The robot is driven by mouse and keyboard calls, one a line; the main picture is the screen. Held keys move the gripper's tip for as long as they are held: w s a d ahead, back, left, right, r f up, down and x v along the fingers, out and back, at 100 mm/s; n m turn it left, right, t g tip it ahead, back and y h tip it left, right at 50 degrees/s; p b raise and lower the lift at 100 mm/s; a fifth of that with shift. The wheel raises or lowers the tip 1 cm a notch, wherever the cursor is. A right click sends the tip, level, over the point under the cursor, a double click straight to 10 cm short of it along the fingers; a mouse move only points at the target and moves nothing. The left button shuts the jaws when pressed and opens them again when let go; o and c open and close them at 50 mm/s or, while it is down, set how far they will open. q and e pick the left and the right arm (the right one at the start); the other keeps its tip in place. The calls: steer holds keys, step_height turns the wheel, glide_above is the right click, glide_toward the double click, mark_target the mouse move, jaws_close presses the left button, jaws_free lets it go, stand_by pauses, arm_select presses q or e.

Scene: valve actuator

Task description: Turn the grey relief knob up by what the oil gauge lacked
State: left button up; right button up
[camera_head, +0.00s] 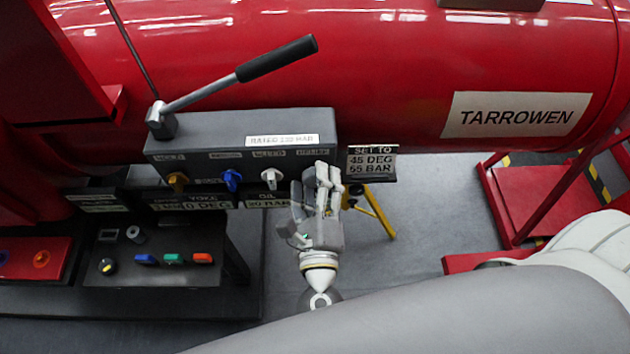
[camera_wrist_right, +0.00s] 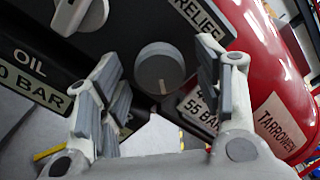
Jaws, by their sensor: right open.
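The grey relief knob (camera_wrist_right: 160,68) shows in the right wrist view on the dark valve block, below the RELIEF label (camera_wrist_right: 200,15), with a pale mark at its lower edge. My right gripper (camera_wrist_right: 160,58) is open, one finger on each side of the knob; I cannot tell whether they touch it. In the head view my right gripper (camera_head: 311,182) hides the knob at the block's right end. The oil gauge plate (camera_head: 268,202) ends in "0 BAR"; its first digit is unclear. The set-to plate (camera_head: 372,162) reads 45 DEG, 55 BAR. My left gripper is out of view.
Gold (camera_head: 177,181), blue (camera_head: 232,180) and white (camera_head: 269,179) knobs line the block left of my right gripper. A black-handled lever (camera_head: 240,75) rises above. A control box (camera_head: 150,265) stands lower left. The red tank (camera_head: 390,70) fills the back; a yellow leg (camera_head: 378,210) stands right.

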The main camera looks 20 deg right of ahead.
steer(key=v, duration=1.1)
steer(key=shift+s, duration=0.35)
steer(key=shift+a, duration=0.1)
steer(key=w+a+f+n+y, duration=0.1)
steer(key=a+f+n+y, duration=0.25)
steer(key=f+n, duration=0.3)
steer(key=a+f+n+y, duration=0.2)
steer(key=f+n+y, duration=0.2)
steer(key=f+n, duration=0.3)
step_height(320, 180, down, 17)
steer(key=s+d+n+g+y, duration=0.1)
steer(key=s+n+g+y, duration=0.1)
steer(key=n+g, duration=0.45)
steer(key=s+d+f+n+g+h, duration=0.1)
steer(key=s+d+f+n+g, duration=0.2)
steer(key=f, duration=0.4)
steer(key=s+d+f+n+g+h, duration=0.1)
steer(key=s+d+f+n, duration=0.35)
steer(key=f, duration=0.25)
steer(key=s+d+f+n+g+h, duration=0.2)
steer(key=s+d+f+g, duration=0.4)
steer(key=s+d, duration=0.5)
step_height(320, 180, down, 2)
steer(key=shift+s+d+f+n, duration=0.15)
steer(key=shift+s+d+n, duration=0.35)
steer(key=shift+n, duration=0.35)
